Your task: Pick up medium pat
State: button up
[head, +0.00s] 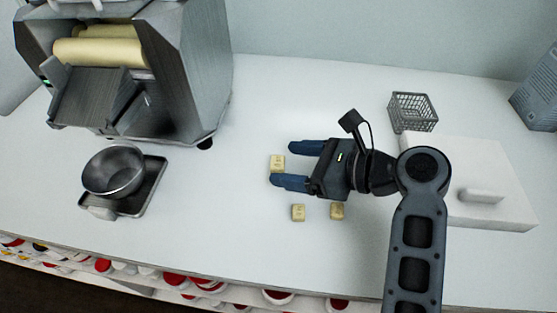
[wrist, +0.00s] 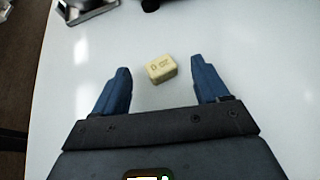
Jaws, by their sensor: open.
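Three small pale yellow pats lie on the white counter in the head view. One pat (head: 277,163) is just beyond and between the fingertips of my gripper (head: 281,165). It also shows in the wrist view (wrist: 161,68), between and slightly ahead of the fingertips, nearer the right one, with printed marks on top. My gripper (wrist: 161,84) is open and empty, with blue fingers apart from the pat. The second pat (head: 298,212) and the third pat (head: 337,211) lie below my gripper in the head view. I cannot tell which pat is the medium one by size.
A grey mill (head: 180,75) with cream rollers stands at the back left. A metal bowl (head: 113,172) sits on a dark scale (head: 150,188) at the left. A wire basket (head: 413,111) and a white lidded box (head: 500,185) are at the right.

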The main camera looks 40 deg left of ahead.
jog(key=shift+x, duration=1)
jog(key=c, duration=1.1)
jog(key=shift+r, duration=0.15)
notch_tip(320, 180, up, 4)
jog(key=shift+r, duration=0.1)
jog(key=s+d+r, duration=0.4)
jog(key=d+r, duration=0.2)
jog(key=d, duration=0.5)
jog(key=shift+r, duration=0.3)
